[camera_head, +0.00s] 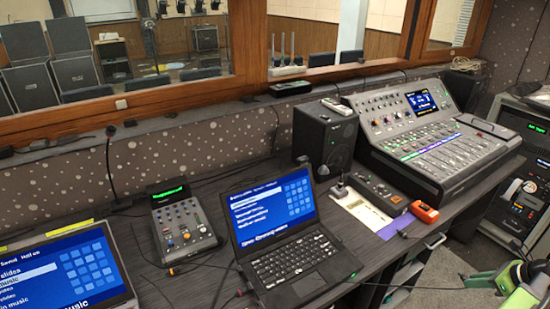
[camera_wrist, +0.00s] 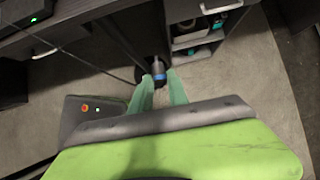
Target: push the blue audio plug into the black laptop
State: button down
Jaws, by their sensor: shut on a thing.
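The black laptop (camera_head: 293,257) stands open on the desk in the middle of the head view, with a blue menu on its screen. My gripper (camera_wrist: 161,82) is shut on the blue audio plug (camera_wrist: 159,75) at its fingertips in the wrist view. The plug's grey end points away from my gripper. In the head view my green gripper (camera_head: 473,282) is at the lower right, out beyond the desk's front edge and well apart from the laptop. The plug is too small to make out there. The laptop's socket cannot be made out.
A speaker (camera_head: 325,138), a large fader console (camera_head: 435,140) and an orange device (camera_head: 424,211) lie to the right. Open shelves (camera_wrist: 193,53) sit under the desk. Floor in front is clear.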

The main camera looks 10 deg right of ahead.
notch_tip(320, 180, up, 10)
jog(key=p, duration=0.7)
jog(key=shift+d+f+p, duration=0.25)
jog(key=shift+p, duration=0.15)
jog(key=shift+a, duration=0.1)
